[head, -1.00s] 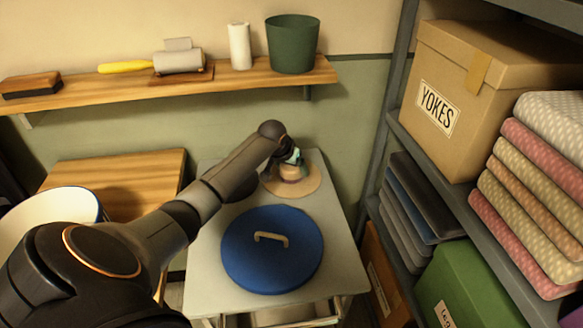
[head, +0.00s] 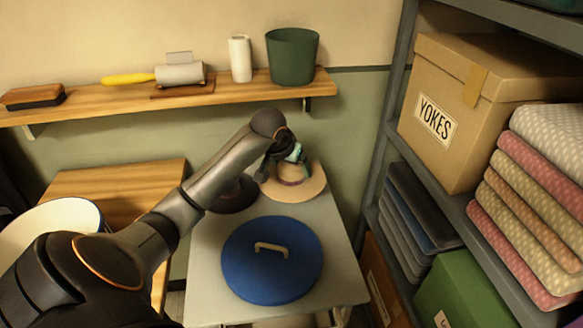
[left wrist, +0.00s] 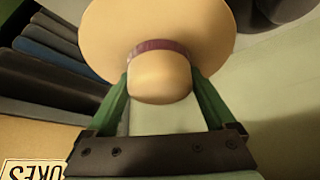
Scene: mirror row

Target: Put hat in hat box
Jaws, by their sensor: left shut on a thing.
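A straw-coloured hat with a wide brim (head: 308,184) and a purple band is at the back of the grey table (head: 210,270). My left gripper (head: 291,158) is shut on its crown from above. In the left wrist view the hat (left wrist: 160,85) sits between the green fingers (left wrist: 158,92), brim facing away. Whether the brim touches the table is hard to tell. A round white box with a blue rim (head: 28,222), likely the hat box, stands at the left, partly hidden by my arm. A round blue lid with a pale handle (head: 272,270) lies on the table.
A dark hat (head: 234,198) lies just left of the straw hat. A wooden surface (head: 130,185) is behind the white box. A wall shelf (head: 225,91) runs above. Shelving with a YOKES box (head: 480,130) and folded cloths (head: 540,185) closes off the right.

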